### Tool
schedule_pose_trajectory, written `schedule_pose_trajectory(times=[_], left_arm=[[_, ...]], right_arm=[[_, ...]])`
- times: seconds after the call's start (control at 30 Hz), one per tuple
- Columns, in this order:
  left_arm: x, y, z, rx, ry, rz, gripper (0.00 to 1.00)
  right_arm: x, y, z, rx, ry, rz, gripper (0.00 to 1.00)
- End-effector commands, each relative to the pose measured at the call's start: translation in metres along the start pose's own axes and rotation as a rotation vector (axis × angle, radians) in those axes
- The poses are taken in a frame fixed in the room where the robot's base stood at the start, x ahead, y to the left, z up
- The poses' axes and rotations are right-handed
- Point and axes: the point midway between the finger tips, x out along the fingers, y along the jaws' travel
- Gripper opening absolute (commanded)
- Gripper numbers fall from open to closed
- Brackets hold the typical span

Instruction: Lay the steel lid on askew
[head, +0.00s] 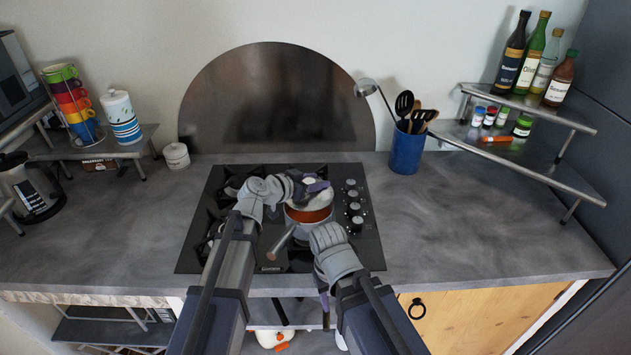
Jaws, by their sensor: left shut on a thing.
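A steel pot (296,215) with orange-red contents stands on the black hob, its handle (281,242) pointing to the front left. The steel lid (325,199) is over the back of the pot, partly hidden by my gripper. The front of the pot's opening shows uncovered. I cannot tell whether the lid touches the rim. My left gripper (315,186) is above the pot, shut on the lid. My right gripper (325,300) hangs in front of the counter's edge, mostly hidden by its own wrist, and its jaws cannot be made out.
The hob (364,250) has knobs along its right side. A blue utensil crock (406,152) with a ladle stands behind right. Bottles and jars fill a corner shelf (560,172) at right. Cups and a canister (121,118) stand at left. The counter (480,220) right of the hob is clear.

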Motion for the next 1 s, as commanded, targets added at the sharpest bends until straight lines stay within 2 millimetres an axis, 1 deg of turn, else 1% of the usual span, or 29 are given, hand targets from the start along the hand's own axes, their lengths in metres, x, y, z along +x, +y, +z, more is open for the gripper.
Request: schedule_pose_trajectory(times=[0.7,0.73,1.0], left_arm=[[0.0036,0.0,0.0087,0.0,0.0,0.0,0.0],[0.0034,0.0,0.0081,0.0,0.0,0.0,0.52],[0.0033,0.0,0.0078,0.0,0.0,0.0,0.82]], right_arm=[[0.0094,-0.0009,-0.0006,0.0,0.0,0.0,0.5],[0.0088,-0.0008,-0.0005,0.0,0.0,0.0,0.5],[0.0084,-0.0008,-0.0005,0.0,0.0,0.0,0.5]])
